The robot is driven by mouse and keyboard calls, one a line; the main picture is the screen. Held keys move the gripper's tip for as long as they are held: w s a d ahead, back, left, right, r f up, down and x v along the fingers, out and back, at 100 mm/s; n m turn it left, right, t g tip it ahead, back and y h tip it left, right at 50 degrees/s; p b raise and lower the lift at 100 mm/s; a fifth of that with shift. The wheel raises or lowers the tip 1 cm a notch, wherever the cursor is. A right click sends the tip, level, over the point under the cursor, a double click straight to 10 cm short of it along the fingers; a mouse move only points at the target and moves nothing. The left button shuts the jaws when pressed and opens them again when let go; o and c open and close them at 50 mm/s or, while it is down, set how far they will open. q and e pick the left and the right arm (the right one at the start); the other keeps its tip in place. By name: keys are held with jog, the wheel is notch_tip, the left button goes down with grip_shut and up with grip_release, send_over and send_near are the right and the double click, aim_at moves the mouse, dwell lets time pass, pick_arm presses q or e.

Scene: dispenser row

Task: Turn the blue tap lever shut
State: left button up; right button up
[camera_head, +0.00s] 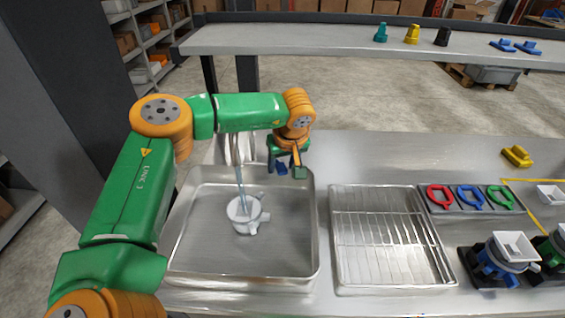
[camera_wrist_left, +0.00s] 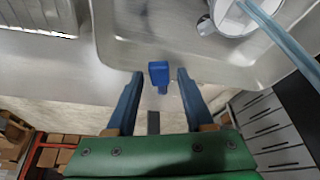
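The blue tap lever (camera_wrist_left: 159,73) shows in the left wrist view as a small blue block between the tips of my left gripper (camera_wrist_left: 160,76). The two blue fingers are spread, with a visible gap on each side of the lever. In the head view my left gripper (camera_head: 289,168) is over the back right part of the sink; the lever cannot be told apart from the fingers there. The tap spout (camera_head: 235,150) is partly behind my arm. A stream of water (camera_head: 240,185) runs into a white jug (camera_head: 236,212) in the sink. My right gripper is not in view.
The steel sink (camera_head: 200,258) has a wire drying rack (camera_head: 390,240) to its right. Beyond it are a panel with red (camera_head: 438,196), blue (camera_head: 470,197) and green (camera_head: 500,197) rings and dispensers with white hoppers (camera_head: 511,246). A shelf (camera_head: 320,40) runs behind.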

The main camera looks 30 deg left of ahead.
pick_arm(q)
grip_shut()
dwell(1.2)
